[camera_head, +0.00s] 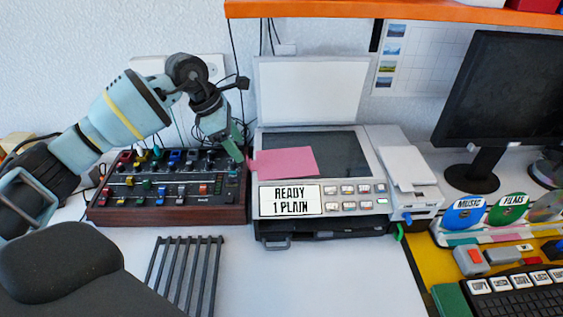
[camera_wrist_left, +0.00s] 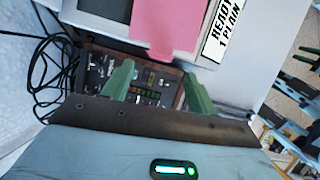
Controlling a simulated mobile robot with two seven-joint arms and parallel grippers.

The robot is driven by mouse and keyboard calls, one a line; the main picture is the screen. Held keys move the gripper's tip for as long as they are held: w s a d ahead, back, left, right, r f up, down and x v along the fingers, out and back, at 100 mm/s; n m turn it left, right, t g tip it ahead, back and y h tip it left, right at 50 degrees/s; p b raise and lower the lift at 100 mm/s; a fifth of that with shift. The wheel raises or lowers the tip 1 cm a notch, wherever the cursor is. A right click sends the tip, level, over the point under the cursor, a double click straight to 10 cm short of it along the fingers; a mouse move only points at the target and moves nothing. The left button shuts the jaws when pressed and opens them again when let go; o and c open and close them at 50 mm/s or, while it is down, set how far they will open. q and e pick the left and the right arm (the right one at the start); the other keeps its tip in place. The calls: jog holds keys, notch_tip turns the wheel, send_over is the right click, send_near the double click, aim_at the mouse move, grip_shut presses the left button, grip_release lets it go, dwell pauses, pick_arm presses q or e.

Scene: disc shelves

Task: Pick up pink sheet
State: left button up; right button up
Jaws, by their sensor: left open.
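The pink sheet (camera_head: 287,162) lies on the scanner (camera_head: 365,160), over the front left part of its dark glass and its front edge. My left gripper (camera_head: 243,158) is at the sheet's left edge. In the left wrist view the pink sheet (camera_wrist_left: 170,25) reaches down to the gap between the green fingertips of my left gripper (camera_wrist_left: 159,72). The fingers are apart, and I cannot tell whether they touch the sheet. My right gripper does not show.
A mixer panel (camera_head: 170,190) with many knobs stands left of the scanner. The scanner's lid (camera_head: 310,90) is raised behind the glass. A black rack (camera_head: 185,275) lies in front. A monitor (camera_head: 510,95) and labelled discs (camera_head: 465,212) stand at the right.

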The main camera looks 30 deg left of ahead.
aim_at(247, 158)
pick_arm(q)
jog(key=shift+x, duration=2.6)
jog(key=shift+d, duration=0.1)
jog(key=c, duration=1.1)
